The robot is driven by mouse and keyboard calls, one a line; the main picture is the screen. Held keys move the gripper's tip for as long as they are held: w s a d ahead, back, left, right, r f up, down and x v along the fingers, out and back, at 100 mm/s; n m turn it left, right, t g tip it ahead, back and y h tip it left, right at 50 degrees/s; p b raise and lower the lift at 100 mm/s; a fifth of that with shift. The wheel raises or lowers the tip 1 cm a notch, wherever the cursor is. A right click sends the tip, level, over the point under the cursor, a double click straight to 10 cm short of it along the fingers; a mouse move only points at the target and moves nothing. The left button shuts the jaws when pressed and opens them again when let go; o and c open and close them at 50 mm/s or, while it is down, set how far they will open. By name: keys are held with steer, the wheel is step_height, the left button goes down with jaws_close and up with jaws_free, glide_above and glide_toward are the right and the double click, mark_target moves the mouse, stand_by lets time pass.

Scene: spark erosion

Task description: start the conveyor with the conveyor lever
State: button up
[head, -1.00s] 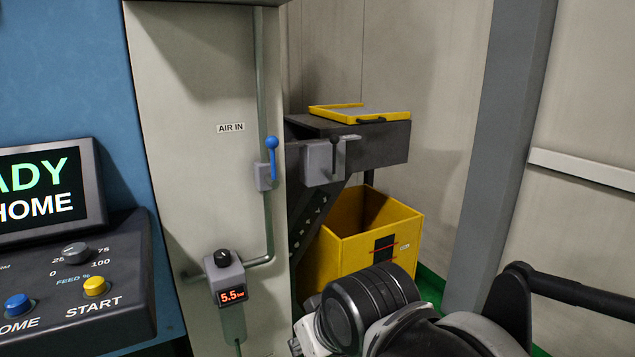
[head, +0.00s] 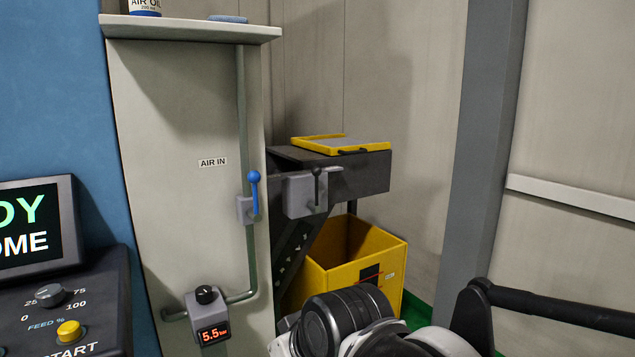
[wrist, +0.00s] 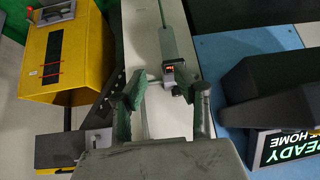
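The conveyor lever (head: 317,186) is a black handle with a round knob, standing upright on a grey box (head: 298,198) at the side of the dark conveyor (head: 370,174). In the wrist view the conveyor end (wrist: 58,150) shows at the lower left, beside my left finger; I cannot make out the lever there. My gripper (wrist: 163,98) is open and empty in the wrist view, its two fingers apart in front of the pale cabinet. In the head view my wrist is at the bottom centre, below and apart from the lever, with the fingers not clearly visible.
A blue valve lever (head: 254,192) stands on the pipe left of the conveyor lever. A pressure gauge (head: 209,322) reads 5.5. A yellow tray (head: 310,144) lies on the conveyor; a yellow bin (head: 385,262) stands below. The control panel (head: 62,300) is at left.

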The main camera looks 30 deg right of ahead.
steer(key=w+d+r+t+y+p, duration=0.1)
steer(key=w+d+r+t+p, duration=0.25)
steer(key=w+r, duration=0.45)
steer(key=w+d+r+t+y+p, duration=0.1)
steer(key=w+d+r+t+p, duration=0.25)
steer(key=w, duration=0.85)
steer(key=m+t+h+p, duration=0.3)
steer(key=h+p, duration=0.3)
steer(key=h, duration=0.1)
glide_toward(317, 180)
steer(key=x, duration=1)
steer(key=shift+w+d, duration=0.15)
steer(key=shift+w, duration=0.1)
steer(key=shift+c, duration=0.5)
jaws_close()
